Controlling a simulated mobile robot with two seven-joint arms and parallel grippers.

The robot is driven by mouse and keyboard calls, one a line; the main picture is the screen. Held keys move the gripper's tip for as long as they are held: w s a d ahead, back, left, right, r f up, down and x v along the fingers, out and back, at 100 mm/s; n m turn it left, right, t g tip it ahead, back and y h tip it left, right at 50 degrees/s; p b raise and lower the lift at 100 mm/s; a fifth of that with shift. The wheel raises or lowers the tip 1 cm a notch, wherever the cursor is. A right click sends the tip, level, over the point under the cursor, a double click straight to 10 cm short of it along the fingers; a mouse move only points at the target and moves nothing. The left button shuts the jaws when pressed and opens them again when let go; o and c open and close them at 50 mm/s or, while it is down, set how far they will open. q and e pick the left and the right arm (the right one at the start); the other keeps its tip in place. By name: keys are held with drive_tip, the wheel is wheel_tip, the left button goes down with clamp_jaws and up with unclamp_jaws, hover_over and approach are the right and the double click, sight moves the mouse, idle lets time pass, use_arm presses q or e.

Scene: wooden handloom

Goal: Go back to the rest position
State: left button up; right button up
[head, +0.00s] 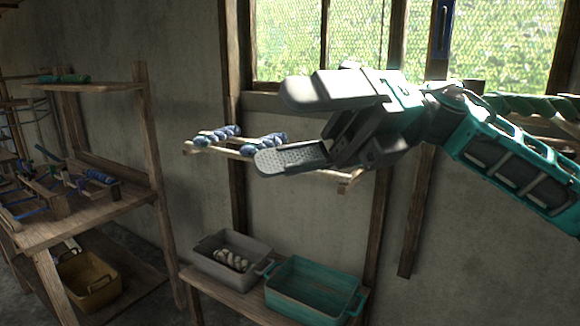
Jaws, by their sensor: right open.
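My right gripper (285,128) is raised in front of the wall, at the upper middle of the head view. Its two grey fingers are spread apart, one above the other, and point to the left. No object is between them. Its teal arm comes in from the right edge. The lower finger overlaps the wall shelf (342,178) in the picture; I cannot tell how far apart they are. My left gripper is not in view.
Blue yarn skeins (265,143) lie on the wall shelf. Below, a grey crate (213,270) with pale pieces and a teal crate (312,290) stand on a low bench. A wooden rack (150,140) stands left, with a yellow crate (90,283) underneath.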

drive_tip(key=w+f+m+t+y, duration=0.9)
drive_tip(key=m+t, duration=0.4)
drive_tip(key=m, duration=0.5)
drive_tip(key=w+d+f+m+t+h, duration=0.1)
drive_tip(key=d+f+m+t+h, duration=0.1)
drive_tip(key=f+m+t+h, duration=0.45)
drive_tip(key=w+d+f+m+t+h, duration=0.2)
drive_tip(key=d+f+m+t+h, duration=0.15)
drive_tip(key=f+m+t, duration=0.5)
drive_tip(key=s+d+f+m+g+h, duration=0.2)
drive_tip(key=f+m+h, duration=0.25)
drive_tip(key=f, duration=0.35)
drive_tip(key=s+d+f+m+g+h, duration=0.1)
drive_tip(key=s+d+f+m+h, duration=0.15)
drive_tip(key=f+m+h, duration=0.4)
drive_tip(key=s+d+f+m+g+h, duration=0.1)
drive_tip(key=s+d+f+g, duration=0.2)
drive_tip(key=s+f, duration=0.4)
drive_tip(key=s+d+f+m+g, duration=0.2)
drive_tip(key=s+d+f, duration=0.2)
drive_tip(key=f, duration=0.5)
drive_tip(key=s, duration=0.2)
drive_tip(key=shift+s+f+g+h, duration=0.2)
drive_tip(key=shift+s+g+h, duration=0.15)
drive_tip(key=shift+g+h, duration=0.05)
